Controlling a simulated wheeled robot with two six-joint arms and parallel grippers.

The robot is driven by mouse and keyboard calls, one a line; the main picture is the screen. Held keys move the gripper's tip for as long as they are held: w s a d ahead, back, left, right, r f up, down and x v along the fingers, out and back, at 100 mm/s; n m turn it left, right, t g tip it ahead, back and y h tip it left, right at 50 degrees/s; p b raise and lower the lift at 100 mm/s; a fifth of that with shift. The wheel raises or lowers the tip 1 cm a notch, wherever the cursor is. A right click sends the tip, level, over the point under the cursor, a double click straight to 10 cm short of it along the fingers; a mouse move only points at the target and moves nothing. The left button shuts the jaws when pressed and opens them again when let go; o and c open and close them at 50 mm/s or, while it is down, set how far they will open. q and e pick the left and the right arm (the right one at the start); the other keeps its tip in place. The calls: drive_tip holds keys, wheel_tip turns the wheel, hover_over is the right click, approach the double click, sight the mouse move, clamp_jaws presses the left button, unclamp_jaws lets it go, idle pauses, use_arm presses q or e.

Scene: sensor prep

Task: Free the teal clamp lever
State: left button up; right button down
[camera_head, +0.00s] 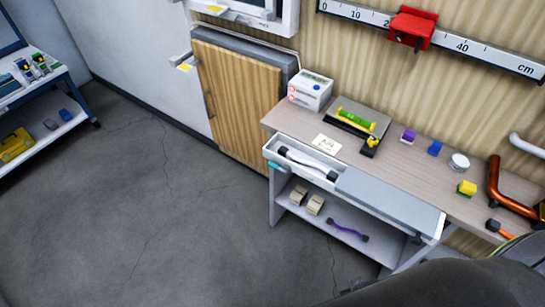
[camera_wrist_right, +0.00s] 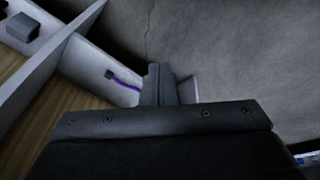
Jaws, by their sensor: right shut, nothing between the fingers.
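A small teal piece (camera_head: 278,166), which looks like the clamp lever, sits at the left front corner of the white workbench drawer (camera_head: 268,152) in the head view. Its exact shape and what holds it are too small to tell. My right gripper (camera_wrist_right: 160,82) is shut and empty in the right wrist view, pointing past white bench panels toward the floor. The teal piece does not show in that view. My left gripper is in neither view.
The drawer holds a dark-ended white bar (camera_head: 308,163). A purple-handled item (camera_head: 348,231) and beige blocks (camera_head: 314,204) lie on the lower shelf. A green-yellow level (camera_head: 357,118) and small blocks stand on the benchtop. Grey floor (camera_head: 160,220) is open at left.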

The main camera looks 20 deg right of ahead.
drive_tip(key=w+a+r+n+t, duration=0.1)
drive_tip(key=w+r, duration=0.4)
drive_tip(key=r, duration=0.6)
drive_tip(key=w+a+r+t, duration=0.1)
drive_tip(key=w+r, duration=0.3)
drive_tip(key=r, duration=0.6)
drive_tip(key=w+a+r+n+t+y, duration=0.2)
drive_tip(key=w+a+r+n, duration=0.2)
drive_tip(key=w+r, duration=0.3)
drive_tip(key=w+a+r+n+t+y, duration=0.2)
drive_tip(key=w+r, duration=0.6)
drive_tip(key=w, duration=0.6)
drive_tip(key=shift+w+a+r+n+y, duration=0.15)
drive_tip(key=shift+w+a+n+y, duration=0.2)
drive_tip(key=shift+a+n+y, duration=0.6)
drive_tip(key=shift+a, duration=0.1)
hover_over(271, 163)
drive_tip(key=s, duration=0.3)
wheel_tip(271, 163, down, 7)
drive_tip(key=shift+w+d+f+p, duration=0.1)
drive_tip(key=shift+d+f+p, duration=0.15)
drive_tip(key=shift+f, duration=0.25)
drive_tip(key=shift+w+d+f+p, duration=0.1)
drive_tip(key=shift+d+f+p, duration=0.15)
drive_tip(key=shift+f, duration=0.2)
drive_tip(key=shift+d+f, duration=0.15)
drive_tip(key=shift+f, duration=0.85)
